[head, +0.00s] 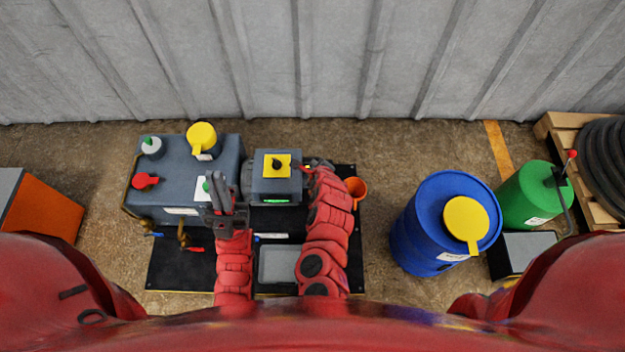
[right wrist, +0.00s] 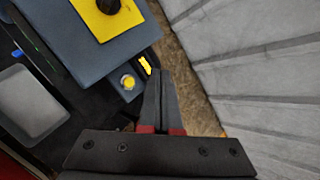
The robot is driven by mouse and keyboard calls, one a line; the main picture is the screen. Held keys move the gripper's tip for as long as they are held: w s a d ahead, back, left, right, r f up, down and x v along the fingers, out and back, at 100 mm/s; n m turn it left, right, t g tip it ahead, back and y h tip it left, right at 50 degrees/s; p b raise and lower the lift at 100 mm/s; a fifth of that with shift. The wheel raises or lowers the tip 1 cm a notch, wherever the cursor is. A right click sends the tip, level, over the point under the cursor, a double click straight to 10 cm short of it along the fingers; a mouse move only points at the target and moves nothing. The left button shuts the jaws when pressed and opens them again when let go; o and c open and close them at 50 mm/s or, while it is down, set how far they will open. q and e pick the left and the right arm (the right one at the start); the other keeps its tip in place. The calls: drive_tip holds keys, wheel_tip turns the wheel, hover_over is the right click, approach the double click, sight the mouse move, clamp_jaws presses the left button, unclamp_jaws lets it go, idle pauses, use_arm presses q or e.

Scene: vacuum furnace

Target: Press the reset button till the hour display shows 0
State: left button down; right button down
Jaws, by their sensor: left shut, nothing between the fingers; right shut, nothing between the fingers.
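A grey control box (head: 277,187) has a yellow plate with a black knob on top and a green lit strip on its front. In the right wrist view, a round yellow button (right wrist: 128,81) sits on a small grey panel at the box's side. A small lit orange display (right wrist: 145,64) is beside it; its digits are unreadable. My right gripper (right wrist: 160,72) is shut and empty, its tips close to the display and right of the button; contact cannot be told. My left gripper (head: 216,178) is shut and empty, left of the box.
A grey tank (head: 170,185) with a yellow cap and red knob stands left of the box. A grey tray (head: 278,264) lies in front. An orange cup (head: 356,188) and a blue drum (head: 425,235) stand to the right. A corrugated wall is behind.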

wheel_tip(320, 180, down, 7)
drive_tip(key=b, duration=0.4)
drive_tip(key=shift+f+b, duration=0.1)
drive_tip(key=shift+b, duration=0.3)
idle(1.2)
drive_tip(key=shift+f+b, duration=0.4)
drive_tip(key=shift+f+b, duration=0.35)
drive_tip(key=shift+f, duration=0.05)
idle(0.7)
drive_tip(key=shift+r, duration=0.1)
drive_tip(key=shift+r+p, duration=0.55)
drive_tip(key=shift+r, duration=0.2)
